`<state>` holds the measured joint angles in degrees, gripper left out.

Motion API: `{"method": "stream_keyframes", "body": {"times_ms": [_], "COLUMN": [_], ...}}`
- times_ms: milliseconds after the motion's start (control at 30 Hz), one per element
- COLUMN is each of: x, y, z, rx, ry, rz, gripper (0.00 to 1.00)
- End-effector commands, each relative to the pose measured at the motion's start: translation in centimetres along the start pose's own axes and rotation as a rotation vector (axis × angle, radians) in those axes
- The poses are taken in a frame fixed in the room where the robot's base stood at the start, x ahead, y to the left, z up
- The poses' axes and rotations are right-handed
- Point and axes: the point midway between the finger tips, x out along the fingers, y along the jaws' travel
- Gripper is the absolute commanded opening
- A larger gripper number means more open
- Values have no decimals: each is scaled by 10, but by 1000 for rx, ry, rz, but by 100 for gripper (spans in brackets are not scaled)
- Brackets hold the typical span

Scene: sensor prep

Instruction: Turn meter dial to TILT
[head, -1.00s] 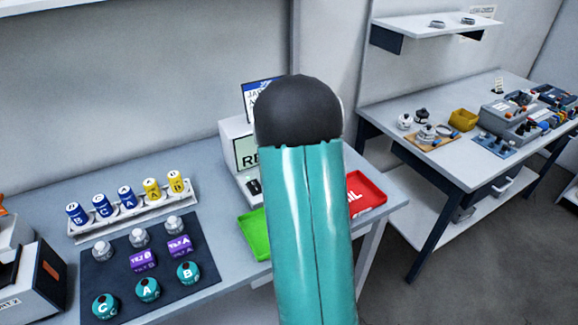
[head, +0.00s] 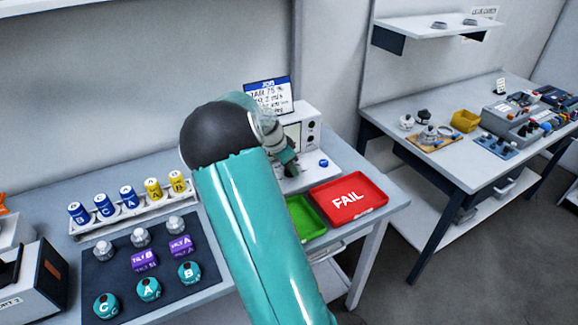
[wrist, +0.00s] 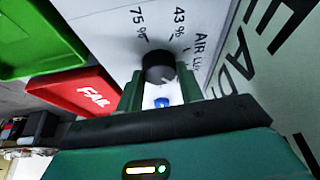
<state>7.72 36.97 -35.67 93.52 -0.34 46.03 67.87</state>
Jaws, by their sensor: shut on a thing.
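The meter is a white box (head: 311,117) at the back right of the near bench in the head view, partly behind my arm. The black dial (wrist: 158,66) sits between my two green fingertips. My gripper (wrist: 160,84) is shut on the dial. In the head view my gripper (head: 287,166) is against the meter's front, and the dial is hidden there. I cannot tell which mark the dial points to.
A blue knob (wrist: 162,102) shows between my fingers. A red FAIL tray (head: 372,186) and a green tray (head: 303,208) lie at the bench front. A dark mat (head: 210,284) with jars and a rack of small bottles (head: 137,212) stand left.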

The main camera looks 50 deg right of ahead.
Motion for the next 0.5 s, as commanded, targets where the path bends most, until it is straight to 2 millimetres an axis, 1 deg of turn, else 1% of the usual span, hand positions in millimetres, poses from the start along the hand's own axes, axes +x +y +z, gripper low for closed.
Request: {"method": "stream_keyframes", "body": {"times_ms": [233, 500], "x": [0, 1], "y": [-1, -1], "z": [1, 2], "rx": [82, 105], "ry": [-2, -3], "rz": [35, 46], "gripper": [14, 14]}}
